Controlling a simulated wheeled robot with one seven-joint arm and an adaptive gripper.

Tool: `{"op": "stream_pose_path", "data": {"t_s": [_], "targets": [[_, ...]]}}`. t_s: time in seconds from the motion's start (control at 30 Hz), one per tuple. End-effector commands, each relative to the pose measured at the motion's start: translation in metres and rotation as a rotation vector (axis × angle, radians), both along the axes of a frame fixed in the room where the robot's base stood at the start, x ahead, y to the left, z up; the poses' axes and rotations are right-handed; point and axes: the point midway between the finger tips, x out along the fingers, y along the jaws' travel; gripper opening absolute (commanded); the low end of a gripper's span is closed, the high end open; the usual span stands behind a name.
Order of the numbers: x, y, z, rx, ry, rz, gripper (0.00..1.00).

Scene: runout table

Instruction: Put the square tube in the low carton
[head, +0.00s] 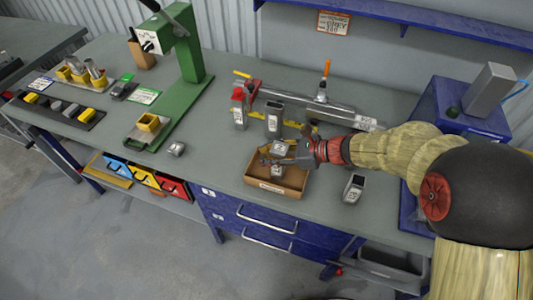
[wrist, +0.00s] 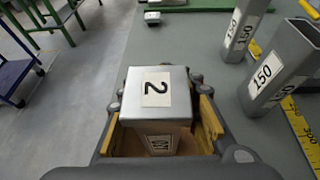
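The square tube (head: 281,147) is short, silver-grey and four-sided. In the wrist view (wrist: 155,85) its upper face carries a label with a 2, and a partly hidden label shows on its near face. My gripper (head: 284,160) reaches in from the right. Its yellow pads lie along both sides of the tube, and it appears shut on it. The low carton (head: 292,191) is brown, open-topped and near the table's front edge. The tube is over or within its opening; whether its lower end touches the floor is hidden.
Two upright grey tubes, one (head: 240,117) left and one (head: 273,124) nearer, stand behind the carton beside a yellow rule. A grey piece (head: 354,188) stands right of the carton, and a small one (head: 176,149) left. A green stand (head: 190,65) is further left.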

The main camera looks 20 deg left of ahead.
Motion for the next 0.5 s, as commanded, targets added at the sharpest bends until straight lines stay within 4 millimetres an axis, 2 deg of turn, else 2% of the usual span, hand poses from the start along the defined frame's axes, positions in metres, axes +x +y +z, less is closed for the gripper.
{"op": "stream_pose_path", "data": {"t_s": [0.3,0.5], "targets": [[-0.0001,0.0000,0.0001,0.000,0.000,0.000,0.47],[-0.0001,0.0000,0.0001,0.000,0.000,0.000,0.48]]}}
